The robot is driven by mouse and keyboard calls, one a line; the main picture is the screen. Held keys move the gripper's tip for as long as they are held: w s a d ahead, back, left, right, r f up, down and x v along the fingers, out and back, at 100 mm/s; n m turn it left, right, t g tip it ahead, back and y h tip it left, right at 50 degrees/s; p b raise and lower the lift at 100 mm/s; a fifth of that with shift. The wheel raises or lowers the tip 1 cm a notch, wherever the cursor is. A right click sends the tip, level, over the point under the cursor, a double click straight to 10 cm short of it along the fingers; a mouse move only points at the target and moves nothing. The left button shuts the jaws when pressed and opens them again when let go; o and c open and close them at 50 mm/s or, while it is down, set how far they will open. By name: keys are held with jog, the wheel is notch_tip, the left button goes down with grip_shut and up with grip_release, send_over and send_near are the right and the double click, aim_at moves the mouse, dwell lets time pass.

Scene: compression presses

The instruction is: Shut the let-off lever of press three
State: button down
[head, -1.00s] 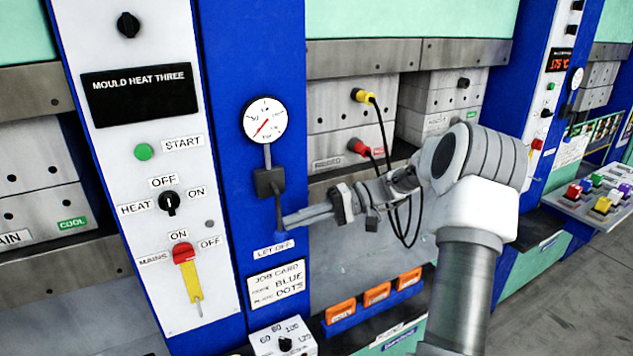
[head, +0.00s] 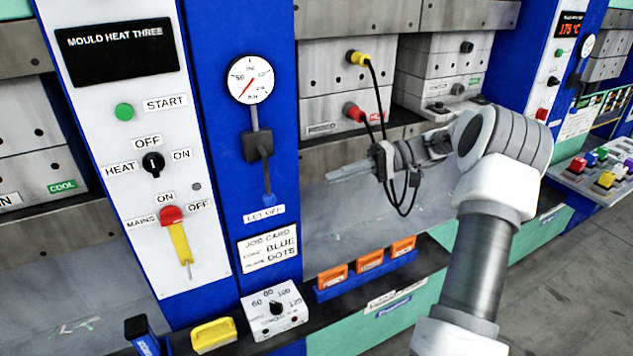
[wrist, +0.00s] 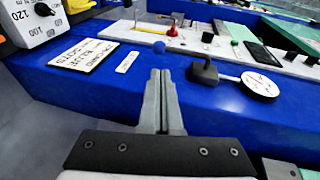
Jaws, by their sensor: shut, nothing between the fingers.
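The let-off lever of press three (head: 266,180) hangs down from a dark valve block (head: 257,146) on the blue column, below a round gauge (head: 250,79). It ends in a blue knob just above the LET OFF label (head: 264,214). In the wrist view the blue knob (wrist: 159,47) shows just beyond the fingertips, with the valve block (wrist: 205,72) to their right. My gripper (head: 333,175) is shut and empty, to the right of the lever and apart from it. Its fingers (wrist: 163,73) lie together in the wrist view.
Black cables (head: 376,100) hang from yellow and red plugs behind my arm. Orange bins (head: 368,259), a dial box (head: 275,308) and a yellow block (head: 213,334) sit on the ledge below.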

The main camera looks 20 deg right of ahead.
jog(key=shift+f+v, duration=0.2)
jog(key=shift+v, duration=0.85)
